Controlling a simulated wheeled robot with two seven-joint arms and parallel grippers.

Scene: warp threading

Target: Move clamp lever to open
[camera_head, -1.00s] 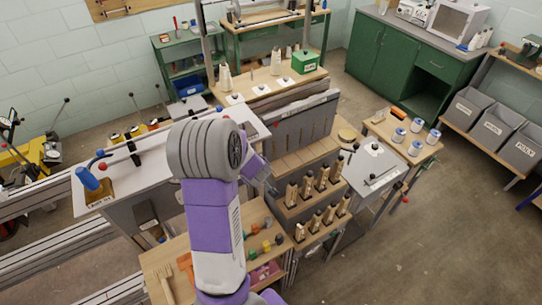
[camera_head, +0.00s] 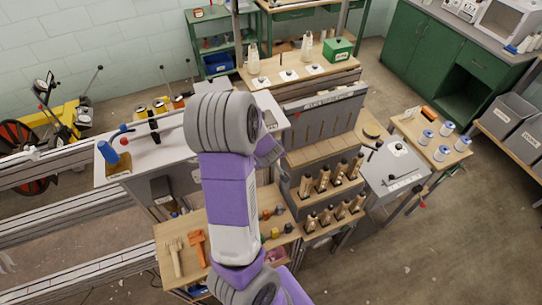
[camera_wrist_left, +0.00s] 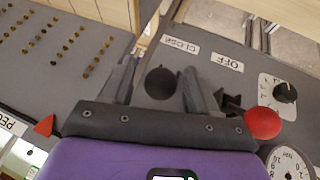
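In the left wrist view my left gripper (camera_wrist_left: 158,68) is open, its two dark fingers pointing at a grey panel. A dark round knob or lever hub (camera_wrist_left: 160,84) shows between the fingers; I cannot tell whether they touch it. An upside-down CLOSE label (camera_wrist_left: 180,45) lies just beyond it. A red ball (camera_wrist_left: 262,122) on a dark part shows right of the fingers. I cannot tell for certain which part is the clamp lever. In the head view my purple and grey arm (camera_head: 228,190) covers much of the machine, and its gripper is mostly hidden. My right gripper is not in view.
An OFF label (camera_wrist_left: 227,62), a black dial (camera_wrist_left: 285,92) and a gauge (camera_wrist_left: 288,165) are on the panel's right. In the head view, bobbins (camera_head: 323,180) stand in wooden racks right of my arm. A wooden tool table (camera_head: 170,235) is at the lower left. Floor is free at right.

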